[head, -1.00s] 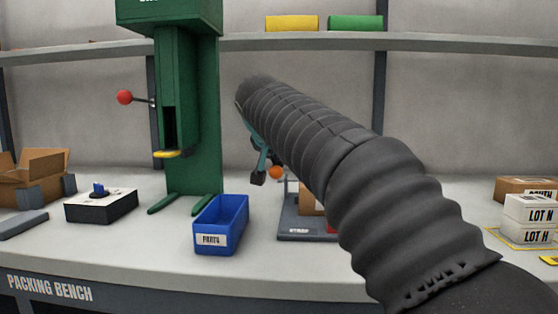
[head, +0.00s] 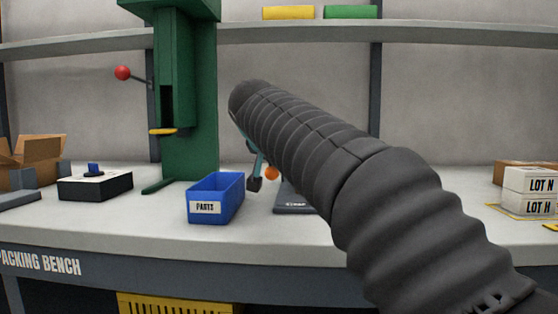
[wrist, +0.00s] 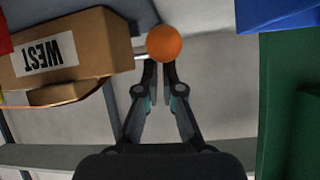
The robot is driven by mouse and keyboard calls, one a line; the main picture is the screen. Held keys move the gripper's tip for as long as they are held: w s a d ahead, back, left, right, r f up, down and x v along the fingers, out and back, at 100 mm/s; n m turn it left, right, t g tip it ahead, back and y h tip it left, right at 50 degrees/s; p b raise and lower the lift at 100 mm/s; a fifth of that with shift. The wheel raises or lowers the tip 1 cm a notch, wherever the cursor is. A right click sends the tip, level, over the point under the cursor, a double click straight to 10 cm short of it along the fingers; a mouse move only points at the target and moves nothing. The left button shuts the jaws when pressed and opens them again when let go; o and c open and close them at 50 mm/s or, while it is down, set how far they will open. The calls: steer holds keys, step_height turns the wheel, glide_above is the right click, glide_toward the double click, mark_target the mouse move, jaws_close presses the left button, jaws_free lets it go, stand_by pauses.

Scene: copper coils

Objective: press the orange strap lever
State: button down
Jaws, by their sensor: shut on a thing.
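The orange lever's round knob (head: 271,173) shows beneath my dark arm in the head view. It also shows in the wrist view (wrist: 163,43), right at the tips of my gripper (wrist: 159,66). The two fingers are drawn close together and shut at the knob. A pale rod shows beside the knob, toward the cardboard box marked WEST (wrist: 70,50). An orange strap runs along that box's edge. In the head view one finger of my gripper (head: 256,178) shows left of the knob, and my arm hides the box and most of the lever.
A blue parts bin (head: 228,203) stands left of my gripper, beside a green press (head: 200,110) with a red-knobbed handle. A black-and-white switch box (head: 95,187) is further left. White LOT cartons (head: 530,190) stand at the right. A shelf runs behind.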

steer(key=shift+a+f, duration=0.2)
steer(key=shift+f, duration=0.5)
steer(key=shift+w+r+p, duration=0.1)
steer(key=shift+r+p, duration=0.4)
step_height(320, 180, up, 4)
steer(key=w+d+p, duration=0.1)
steer(key=w+p, duration=0.1)
steer(key=p, duration=0.2)
steer(key=s+a+r+b, duration=0.1)
steer(key=s+r, duration=0.1)
steer(key=s, duration=0.7)
steer(key=shift+s+a+b, duration=0.15)
steer(key=shift+s+b, duration=0.2)
steer(key=shift+b, duration=0.05)
steer(key=shift+r, duration=0.25)
